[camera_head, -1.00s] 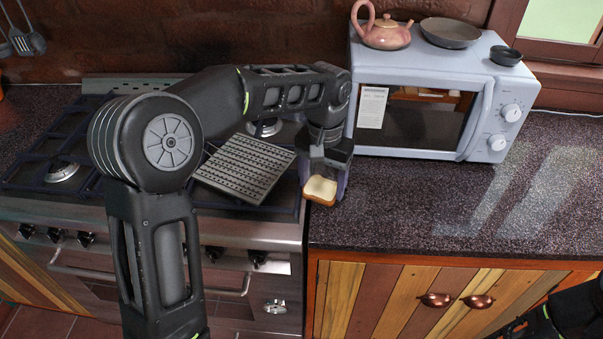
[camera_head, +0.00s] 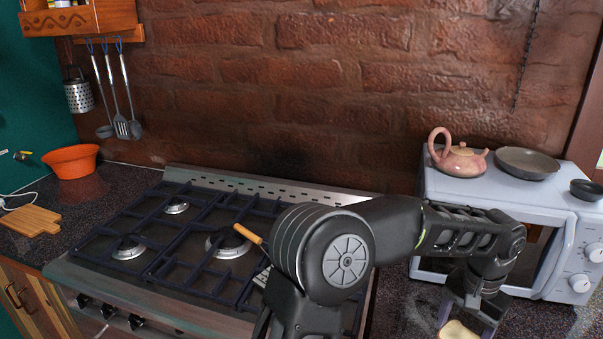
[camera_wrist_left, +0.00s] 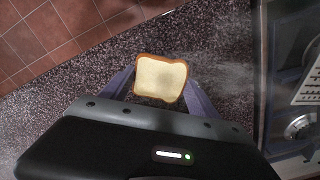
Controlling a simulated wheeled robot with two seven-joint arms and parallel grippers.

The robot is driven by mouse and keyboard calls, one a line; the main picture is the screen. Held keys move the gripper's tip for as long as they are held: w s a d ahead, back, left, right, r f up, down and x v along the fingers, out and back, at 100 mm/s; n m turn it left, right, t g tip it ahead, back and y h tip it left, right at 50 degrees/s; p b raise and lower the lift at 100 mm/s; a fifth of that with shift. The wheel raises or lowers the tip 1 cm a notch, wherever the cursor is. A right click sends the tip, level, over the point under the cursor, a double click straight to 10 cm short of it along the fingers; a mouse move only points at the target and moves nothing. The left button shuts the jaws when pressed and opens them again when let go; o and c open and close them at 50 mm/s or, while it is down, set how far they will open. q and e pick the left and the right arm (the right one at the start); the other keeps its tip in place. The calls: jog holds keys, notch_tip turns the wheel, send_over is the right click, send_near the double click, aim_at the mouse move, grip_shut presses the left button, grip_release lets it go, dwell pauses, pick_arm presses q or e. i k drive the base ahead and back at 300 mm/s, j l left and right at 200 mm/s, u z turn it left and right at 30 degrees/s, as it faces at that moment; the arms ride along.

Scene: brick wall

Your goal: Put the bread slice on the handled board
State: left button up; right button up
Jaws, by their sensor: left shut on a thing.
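The bread slice (camera_head: 459,330) is pale with a brown crust. My left gripper (camera_head: 464,318) is shut on it and holds it over the dark counter, in front of the microwave. In the left wrist view the bread slice (camera_wrist_left: 161,78) sits between the two fingers of my left gripper (camera_wrist_left: 160,82). The handled board (camera_head: 32,221) is a small wooden board lying on the counter at the far left, beyond the stove. My right gripper is not in these views.
The stove (camera_head: 190,245) with raised burner grates lies between my left gripper and the board. An orange bowl (camera_head: 73,161) stands behind the board. A white microwave (camera_head: 535,192) carries a pink teapot (camera_head: 460,160) and dark dishes. Utensils hang on the brick wall.

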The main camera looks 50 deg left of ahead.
aim_at(30, 217)
jog(key=z, duration=1.05)
jog(key=k+l+z, duration=0.1)
jog(key=k+z, duration=0.4)
jog(key=k, duration=0.45)
jog(key=k+z, duration=0.25)
jog(key=k, duration=0.3)
jog(key=k+z, duration=0.3)
jog(key=k, duration=0.3)
jog(key=k+l+z, duration=0.25)
jog(key=k, duration=0.3)
jog(key=k+j+z, duration=0.15)
jog(key=k+z, duration=0.95)
jog(key=u, duration=4)
jog(key=k, duration=0.05)
